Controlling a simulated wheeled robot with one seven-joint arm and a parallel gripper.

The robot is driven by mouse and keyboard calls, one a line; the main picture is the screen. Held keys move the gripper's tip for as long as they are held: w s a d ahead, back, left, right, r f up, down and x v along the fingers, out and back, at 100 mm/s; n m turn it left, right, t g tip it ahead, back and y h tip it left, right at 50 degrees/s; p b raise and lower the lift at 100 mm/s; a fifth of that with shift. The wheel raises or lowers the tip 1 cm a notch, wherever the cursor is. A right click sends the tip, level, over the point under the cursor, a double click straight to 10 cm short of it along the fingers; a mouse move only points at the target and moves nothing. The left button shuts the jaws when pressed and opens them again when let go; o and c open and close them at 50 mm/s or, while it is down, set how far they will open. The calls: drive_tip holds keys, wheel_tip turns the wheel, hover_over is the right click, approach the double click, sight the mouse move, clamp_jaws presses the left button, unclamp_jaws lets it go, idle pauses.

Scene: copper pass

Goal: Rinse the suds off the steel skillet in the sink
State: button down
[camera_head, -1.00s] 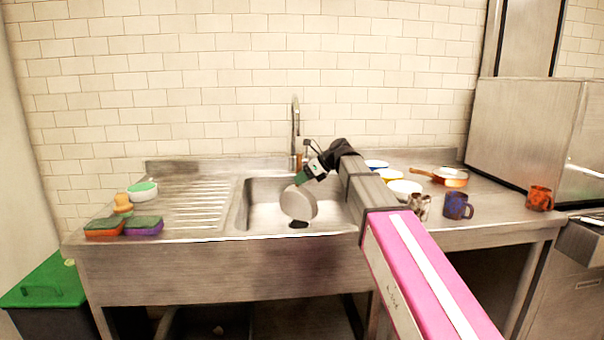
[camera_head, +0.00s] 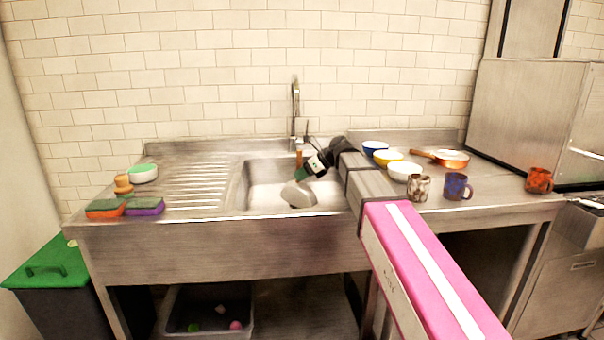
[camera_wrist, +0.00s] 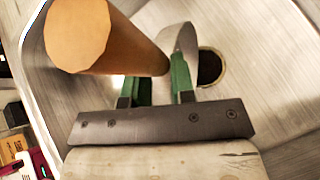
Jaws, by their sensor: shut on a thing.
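The steel skillet (camera_head: 299,195) hangs tilted inside the sink basin (camera_head: 262,199), its round grey underside or face partly showing. My gripper (camera_head: 304,174) is shut on its handle, at the basin's right side. In the wrist view, my green-fingered gripper (camera_wrist: 158,82) closes around the brown handle (camera_wrist: 110,42), and a narrow edge of the skillet (camera_wrist: 184,44) shows just beyond. The tap (camera_head: 295,104) stands behind the basin, above and behind the skillet. I cannot make out suds or running water. The dark drain (camera_wrist: 209,67) shows past the skillet.
On the left are sponges (camera_head: 144,207), a brush (camera_head: 123,185) and a white-and-green bowl (camera_head: 144,174) by the ribbed drainboard (camera_head: 195,189). On the right stand bowls (camera_head: 405,171), mugs (camera_head: 457,186) and an orange pan (camera_head: 453,159). A green-lidded bin (camera_head: 50,263) is at lower left.

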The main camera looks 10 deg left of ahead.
drive_tip(key=shift+r, duration=0.1)
idle(0.5)
wheel_tip(320, 180, up, 21)
idle(3.0)
drive_tip(key=shift+r, duration=0.2)
idle(1.9)
drive_tip(key=shift+r, duration=1.9)
